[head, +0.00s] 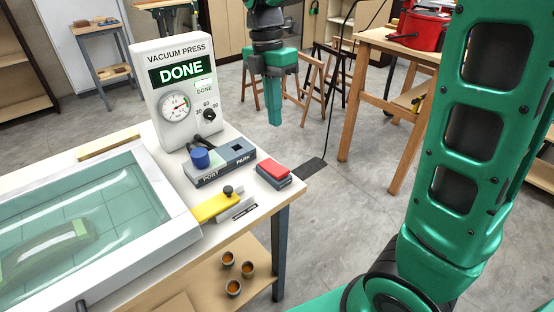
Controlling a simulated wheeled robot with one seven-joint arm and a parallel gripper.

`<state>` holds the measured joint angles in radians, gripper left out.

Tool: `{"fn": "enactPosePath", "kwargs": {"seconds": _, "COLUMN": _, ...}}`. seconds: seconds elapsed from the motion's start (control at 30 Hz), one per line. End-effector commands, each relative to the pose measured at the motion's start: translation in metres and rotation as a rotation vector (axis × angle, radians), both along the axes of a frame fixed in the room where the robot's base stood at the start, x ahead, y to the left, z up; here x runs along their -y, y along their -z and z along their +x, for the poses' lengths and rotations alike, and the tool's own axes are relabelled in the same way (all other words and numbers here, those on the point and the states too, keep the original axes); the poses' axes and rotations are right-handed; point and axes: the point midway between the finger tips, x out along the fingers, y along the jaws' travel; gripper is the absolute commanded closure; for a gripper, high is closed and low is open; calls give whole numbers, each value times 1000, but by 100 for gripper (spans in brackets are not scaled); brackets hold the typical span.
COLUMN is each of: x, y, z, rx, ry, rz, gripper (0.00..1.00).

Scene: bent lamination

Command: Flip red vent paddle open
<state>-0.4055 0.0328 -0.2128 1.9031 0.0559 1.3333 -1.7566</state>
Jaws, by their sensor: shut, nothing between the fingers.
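The red vent paddle (275,170) lies roughly flat on a small grey-blue base near the right corner of the bench. My gripper (275,122) points down with its green fingers together and nothing held. It appears above and behind the paddle in the head view, apart from it. The vacuum press panel (178,48) stands upright behind and reads DONE, with a round gauge and a dial.
A grey port/park block (238,151) with a blue cap (200,158) sits left of the paddle. A yellow lever (217,205) with a black knob lies in front. The glass-topped press bed (110,200) fills the left. Open floor lies right of the bench.

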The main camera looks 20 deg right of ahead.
Motion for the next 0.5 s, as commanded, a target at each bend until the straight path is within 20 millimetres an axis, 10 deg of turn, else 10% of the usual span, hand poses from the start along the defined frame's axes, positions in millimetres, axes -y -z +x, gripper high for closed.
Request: {"fn": "enactPosePath", "kwargs": {"seconds": 0.5, "x": 8, "y": 32, "z": -5, "rx": -3, "ry": 12, "rz": -2, "gripper": 100}}
